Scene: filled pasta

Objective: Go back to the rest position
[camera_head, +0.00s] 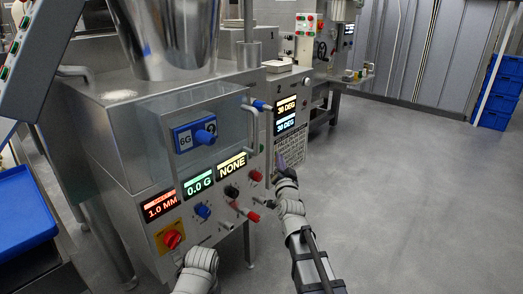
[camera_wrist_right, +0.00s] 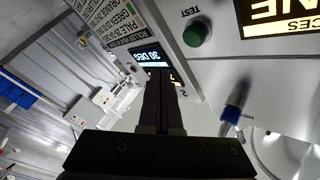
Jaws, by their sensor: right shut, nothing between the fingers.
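I cannot tell from these views how close the fingertips are to the panel. Part of my left arm (camera_head: 197,270) shows at the bottom of the head view, below the panel; its gripper does not show.
The panel carries lit readouts "1.0 MM" (camera_head: 159,206), "0.0 G" (camera_head: 199,183) and "NONE" (camera_head: 231,166), with several knobs and a red knob (camera_head: 172,239). A blue tray (camera_head: 22,212) is at the left. Grey floor (camera_head: 410,190) lies open to the right; blue crates (camera_head: 500,92) stand far right.

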